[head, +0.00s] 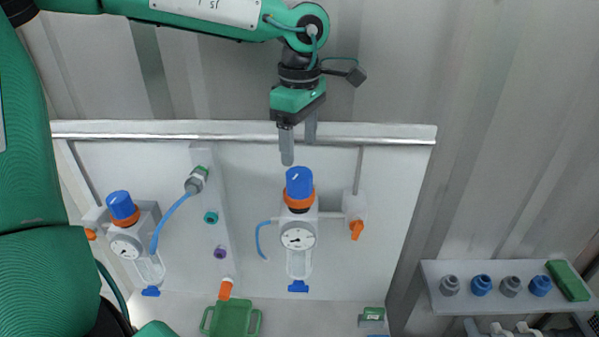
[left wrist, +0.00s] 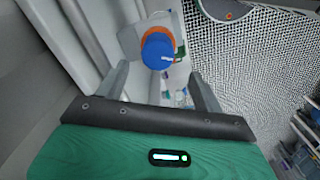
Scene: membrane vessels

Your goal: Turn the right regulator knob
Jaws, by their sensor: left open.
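The right regulator (head: 299,237) is mounted on the white panel, with a round gauge and an orange ring under its blue knob (head: 299,181). My left gripper (head: 298,148) points down just above this knob, its fingers open and apart from it. In the left wrist view, the blue knob (left wrist: 158,50) with its orange ring lies beyond and between the two open fingertips (left wrist: 160,82). The left regulator (head: 129,241), also with a blue knob (head: 121,205), stands farther left. My right gripper is not in view.
An orange-handled valve (head: 356,229) sits right of the right regulator. A blue hose (head: 170,222) runs by the left regulator. A metal rail (head: 380,133) tops the panel. A shelf (head: 437,292) with several fittings stands at right; a green tray (head: 231,319) lies below.

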